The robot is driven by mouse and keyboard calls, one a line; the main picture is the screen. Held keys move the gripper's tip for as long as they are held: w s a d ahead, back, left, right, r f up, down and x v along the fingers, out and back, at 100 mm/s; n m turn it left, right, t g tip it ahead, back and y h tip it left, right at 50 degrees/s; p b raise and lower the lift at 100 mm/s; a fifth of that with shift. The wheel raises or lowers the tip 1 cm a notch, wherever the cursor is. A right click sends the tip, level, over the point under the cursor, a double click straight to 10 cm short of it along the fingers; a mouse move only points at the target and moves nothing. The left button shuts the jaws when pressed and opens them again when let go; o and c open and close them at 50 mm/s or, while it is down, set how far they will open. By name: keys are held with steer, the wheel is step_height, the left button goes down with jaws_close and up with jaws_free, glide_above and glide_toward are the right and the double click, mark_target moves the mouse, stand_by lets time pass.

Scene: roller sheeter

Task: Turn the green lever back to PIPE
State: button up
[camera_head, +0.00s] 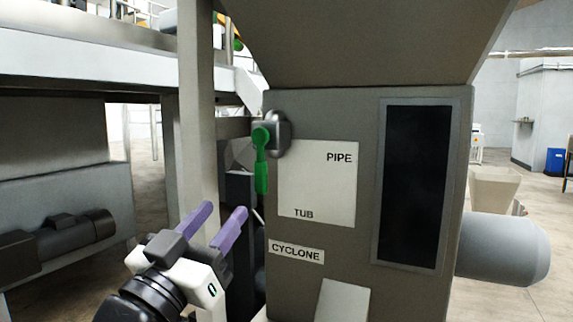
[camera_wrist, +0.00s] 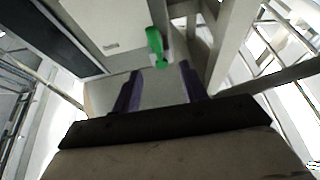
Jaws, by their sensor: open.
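The green lever (camera_head: 262,162) hangs almost straight down from a grey pivot housing (camera_head: 279,133) at the upper left of the grey machine front. A white plate (camera_head: 318,185) to its right reads PIPE at the upper right and TUB at the bottom. The lever's end is nearer the TUB side than PIPE. My gripper (camera_head: 221,219), with two purple fingers, is open and empty, below and left of the lever, apart from it. In the wrist view the lever (camera_wrist: 156,47) shows beyond and between the open fingers (camera_wrist: 158,84).
A CYCLONE label (camera_head: 296,252) sits below the plate. A dark window panel (camera_head: 418,185) is on the machine's right. A pale post (camera_head: 197,110) stands close left of the lever. A grey cylinder (camera_head: 503,248) juts out at right.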

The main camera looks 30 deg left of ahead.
mark_target(259, 177)
steer(key=shift+h, duration=0.4)
steer(key=p+x, duration=0.1)
steer(key=x, duration=0.3)
steer(key=p+x, duration=0.1)
steer(key=x, duration=0.4)
steer(key=p+x, duration=0.2)
steer(key=x, duration=0.3)
steer(key=shift+w+d+f, duration=0.15)
steer(key=shift+d+f, duration=0.05)
steer(key=shift+f, duration=0.2)
jaws_close()
